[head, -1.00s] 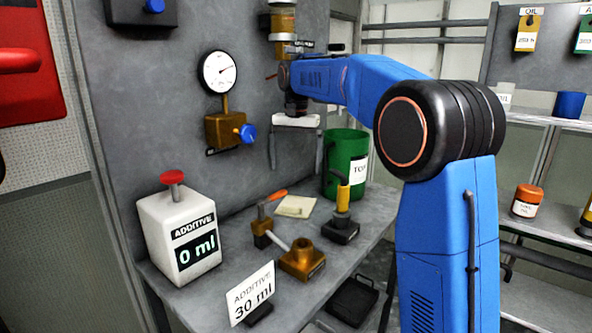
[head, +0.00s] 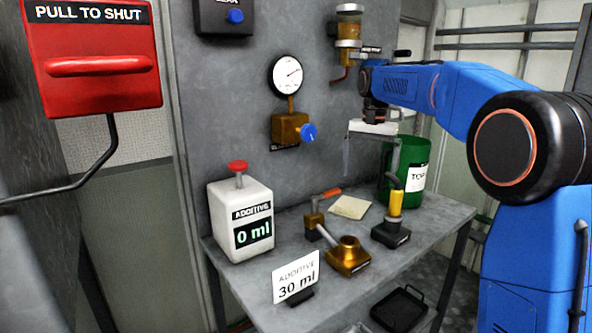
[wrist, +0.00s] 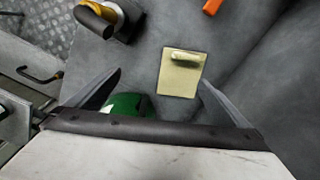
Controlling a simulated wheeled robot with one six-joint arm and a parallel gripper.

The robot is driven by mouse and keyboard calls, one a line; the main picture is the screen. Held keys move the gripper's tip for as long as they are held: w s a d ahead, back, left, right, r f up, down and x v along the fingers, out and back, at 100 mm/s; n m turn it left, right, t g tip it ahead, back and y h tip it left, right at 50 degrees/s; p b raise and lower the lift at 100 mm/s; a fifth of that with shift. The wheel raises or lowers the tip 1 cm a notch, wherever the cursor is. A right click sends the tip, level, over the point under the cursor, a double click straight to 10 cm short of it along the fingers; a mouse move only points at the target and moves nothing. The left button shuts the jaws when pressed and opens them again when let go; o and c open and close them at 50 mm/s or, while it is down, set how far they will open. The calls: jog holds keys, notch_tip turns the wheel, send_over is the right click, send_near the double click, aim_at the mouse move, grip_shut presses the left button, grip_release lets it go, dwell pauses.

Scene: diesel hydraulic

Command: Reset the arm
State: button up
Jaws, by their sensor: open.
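My blue arm (head: 430,85) reaches in from the right in the head view, bent at its large black joint. My gripper (head: 371,157) points down above the bench in front of the grey panel. Its two fingers (wrist: 162,95) are spread apart in the wrist view, with nothing between them. Below them lies a yellowish pad (wrist: 182,72) on the bench, clear of the fingers. The green container (head: 412,165) stands behind and right of the gripper in the head view, and partly shows under the gripper's edge in the wrist view.
The bench (head: 335,222) carries a white additive dispenser (head: 240,220) reading 0 ml, a 30 ml card (head: 296,276), a brass fitting (head: 347,256) and a yellow-handled tool (head: 395,205). A gauge (head: 286,75) and valve sit on the panel. A red pull box (head: 95,60) is at left.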

jog(key=shift+n+t, duration=0.6)
jog(key=shift+n, duration=0.2)
jog(key=s+d, duration=0.1)
jog(key=s, duration=0.7)
jog(key=s+d, duration=0.1)
jog(key=s, duration=0.2)
jog(key=shift+s+d+r, duration=0.2)
jog(key=shift+s+d, duration=0.1)
jog(key=shift+s, duration=0.1)
jog(key=s+d+f+n+t, duration=0.1)
jog(key=s+f, duration=0.5)
jog(key=s, duration=0.4)
jog(key=s+d+f+n+t, duration=0.1)
jog(key=s+f+n, duration=0.1)
jog(key=s+f, duration=0.4)
jog(key=s+d+f+n+t, duration=0.1)
jog(key=s+f, duration=0.5)
jog(key=s, duration=0.9)
jog(key=shift+d+n+t, duration=0.3)
jog(key=shift+d, duration=0.25)
